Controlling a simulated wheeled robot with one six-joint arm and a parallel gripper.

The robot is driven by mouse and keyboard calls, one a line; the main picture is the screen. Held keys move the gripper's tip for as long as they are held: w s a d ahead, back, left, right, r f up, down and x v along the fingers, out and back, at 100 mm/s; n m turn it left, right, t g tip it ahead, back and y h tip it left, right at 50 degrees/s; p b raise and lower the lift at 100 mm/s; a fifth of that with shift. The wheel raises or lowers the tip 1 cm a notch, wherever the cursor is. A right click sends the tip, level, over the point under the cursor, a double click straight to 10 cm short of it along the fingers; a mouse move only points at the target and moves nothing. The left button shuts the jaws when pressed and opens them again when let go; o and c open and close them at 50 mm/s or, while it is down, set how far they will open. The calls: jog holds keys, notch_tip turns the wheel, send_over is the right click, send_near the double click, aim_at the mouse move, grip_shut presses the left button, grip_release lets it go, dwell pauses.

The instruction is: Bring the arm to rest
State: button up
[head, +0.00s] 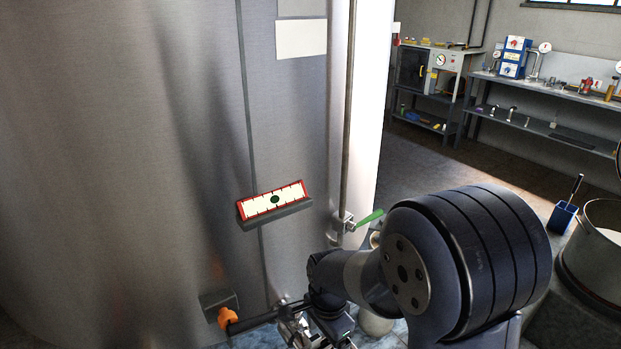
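My arm rises from the lower right in the head view, and its large dark joint fills much of that corner. Its far end reaches down to the left, in front of the tank's lower part. My gripper (295,326) seems to be at the bottom edge, mostly hidden by my wrist and cut off by the frame. I cannot tell whether it is open or shut, or whether it touches anything. An orange knob (228,319) on a dark bar (258,321) lies just left of it.
The big steel tank (110,150) fills the left, close to my arm. It carries a red-framed gauge (275,200) and a pipe with a green lever (369,218) near my arm. A round vessel (592,260) and blue holder (562,217) stand right. Open floor lies behind.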

notch_tip(320, 180, down, 3)
jog(key=shift+b, duration=0.5)
jog(key=shift+r+p, duration=0.4)
jog(key=shift+r, duration=0.1)
